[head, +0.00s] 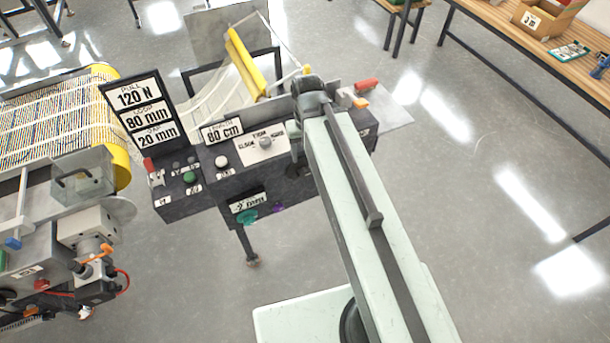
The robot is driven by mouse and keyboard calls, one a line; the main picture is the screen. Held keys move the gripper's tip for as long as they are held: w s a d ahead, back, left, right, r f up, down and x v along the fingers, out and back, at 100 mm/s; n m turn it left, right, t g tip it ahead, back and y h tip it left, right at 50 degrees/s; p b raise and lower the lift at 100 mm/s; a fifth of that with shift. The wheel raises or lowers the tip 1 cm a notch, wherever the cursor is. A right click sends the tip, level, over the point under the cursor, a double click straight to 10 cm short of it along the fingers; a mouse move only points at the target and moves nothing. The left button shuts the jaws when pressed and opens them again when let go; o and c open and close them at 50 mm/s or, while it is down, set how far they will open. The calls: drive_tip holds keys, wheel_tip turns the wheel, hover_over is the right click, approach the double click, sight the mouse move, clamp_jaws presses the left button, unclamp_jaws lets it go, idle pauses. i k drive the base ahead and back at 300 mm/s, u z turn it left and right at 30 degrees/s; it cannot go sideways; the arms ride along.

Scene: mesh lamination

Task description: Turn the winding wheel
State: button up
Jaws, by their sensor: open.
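A dark console (210,195) stands in the middle of the head view, with several buttons and white labels on it. A dark rounded part (293,171) shows on its front beside my arm. It may be the winding wheel, but my arm covers much of it and I cannot tell for sure.
A sign board (140,112) rises at the console's left. A yellow roller (245,65) with pale strands lies behind. A wooden bench (500,22) is at the upper right. The floor (470,210) at the right is clear.

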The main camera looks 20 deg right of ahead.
sight(301, 170)
drive_tip(key=k, duration=1)
drive_tip(key=u, duration=1.85)
drive_tip(key=i, duration=0.45)
drive_tip(key=z, duration=0.3)
